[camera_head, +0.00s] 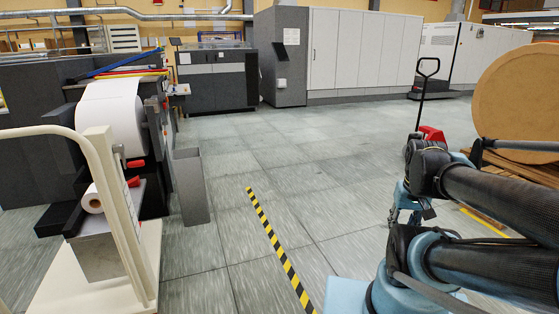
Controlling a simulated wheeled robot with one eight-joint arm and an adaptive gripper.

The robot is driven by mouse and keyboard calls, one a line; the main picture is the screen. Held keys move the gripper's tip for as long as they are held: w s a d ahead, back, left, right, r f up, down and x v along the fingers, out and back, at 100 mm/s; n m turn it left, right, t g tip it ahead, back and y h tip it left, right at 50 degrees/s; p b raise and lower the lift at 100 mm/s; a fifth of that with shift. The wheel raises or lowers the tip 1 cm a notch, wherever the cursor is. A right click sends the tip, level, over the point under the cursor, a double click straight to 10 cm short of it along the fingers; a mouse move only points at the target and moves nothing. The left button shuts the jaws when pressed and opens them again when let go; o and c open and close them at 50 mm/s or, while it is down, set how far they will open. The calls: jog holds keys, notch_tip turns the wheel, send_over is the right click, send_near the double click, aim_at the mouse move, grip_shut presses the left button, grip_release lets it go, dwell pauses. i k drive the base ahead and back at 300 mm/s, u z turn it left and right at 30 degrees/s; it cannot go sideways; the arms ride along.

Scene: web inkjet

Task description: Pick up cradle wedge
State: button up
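I cannot make out a cradle wedge for certain in the head view. A large brown roll (520,95) stands on a wooden pallet (522,173) at the right edge, and its underside is partly hidden by my arm. My gripper (404,222) hangs down at the right of the middle, over the floor and to the left of the pallet. It is small and partly covered by my wrist, so I cannot tell whether its fingers are open, and I see nothing held in it.
A pallet jack (428,68) stands behind my arm. A printing machine with a white paper web (110,115) is at the left, with a cream rail (105,180) and a grey bin (191,187). Black-yellow floor tape (272,237) crosses clear floor. Grey cabinets (350,50) line the back.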

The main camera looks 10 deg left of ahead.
aim_at(135, 182)
jog(key=u, duration=0.55)
jog(key=i, duration=0.95)
jog(key=u, duration=1)
jog(key=i, duration=0.85)
jog(key=u, duration=0.2)
